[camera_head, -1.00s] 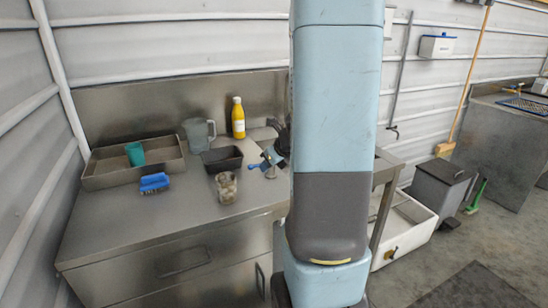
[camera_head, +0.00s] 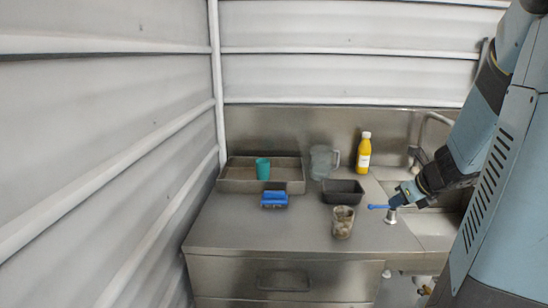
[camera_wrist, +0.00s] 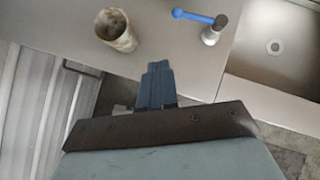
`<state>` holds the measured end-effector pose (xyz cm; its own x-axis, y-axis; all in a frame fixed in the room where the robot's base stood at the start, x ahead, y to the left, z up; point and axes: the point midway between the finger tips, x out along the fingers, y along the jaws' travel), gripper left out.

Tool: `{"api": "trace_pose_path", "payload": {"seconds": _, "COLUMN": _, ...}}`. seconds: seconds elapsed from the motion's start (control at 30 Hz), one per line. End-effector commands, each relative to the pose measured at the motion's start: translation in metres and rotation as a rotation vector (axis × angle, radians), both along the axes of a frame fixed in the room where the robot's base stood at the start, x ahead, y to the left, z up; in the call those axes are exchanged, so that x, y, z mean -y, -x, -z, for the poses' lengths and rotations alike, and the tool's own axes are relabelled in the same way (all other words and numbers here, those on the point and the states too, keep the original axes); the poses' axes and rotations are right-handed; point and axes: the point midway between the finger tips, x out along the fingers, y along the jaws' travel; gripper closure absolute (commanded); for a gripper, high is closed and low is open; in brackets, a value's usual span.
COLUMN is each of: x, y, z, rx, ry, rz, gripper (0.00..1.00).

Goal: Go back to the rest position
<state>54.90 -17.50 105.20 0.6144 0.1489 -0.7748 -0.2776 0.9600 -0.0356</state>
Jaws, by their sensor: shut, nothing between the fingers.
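My gripper (camera_wrist: 158,70) shows in the wrist view as two dark blue-grey fingers pressed together with nothing between them. It is over the front edge of the steel counter (camera_wrist: 175,50), between a cloudy jar (camera_wrist: 116,30) and a blue-handled tap fitting (camera_wrist: 212,30), touching neither in that view. In the head view my arm comes in from the right, and its end (camera_head: 404,194) is near the blue-handled fitting (camera_head: 391,215). The fingertips are too small to make out there.
On the counter (camera_head: 230,225) are a steel tray (camera_head: 232,184) with a teal cup (camera_head: 263,169), a blue brush (camera_head: 274,200), a clear jug (camera_head: 321,161), a yellow bottle (camera_head: 363,153), a black tub (camera_head: 343,191) and the jar (camera_head: 343,222). A sink (camera_wrist: 268,60) lies right. Corrugated walls stand left and behind.

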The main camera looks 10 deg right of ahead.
Motion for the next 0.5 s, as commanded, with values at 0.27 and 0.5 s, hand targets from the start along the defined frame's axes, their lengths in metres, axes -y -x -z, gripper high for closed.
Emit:
{"api": "trace_pose_path", "payload": {"seconds": 0.27, "x": -0.081, "y": 0.021, "z": -0.047, "rx": 0.099, "ry": 0.371, "rz": -0.652, "gripper": 1.00}}
{"api": "trace_pose_path", "payload": {"seconds": 0.5, "x": -0.141, "y": 0.067, "z": -0.080, "rx": 0.192, "ry": 0.799, "rz": -1.316, "gripper": 1.00}}
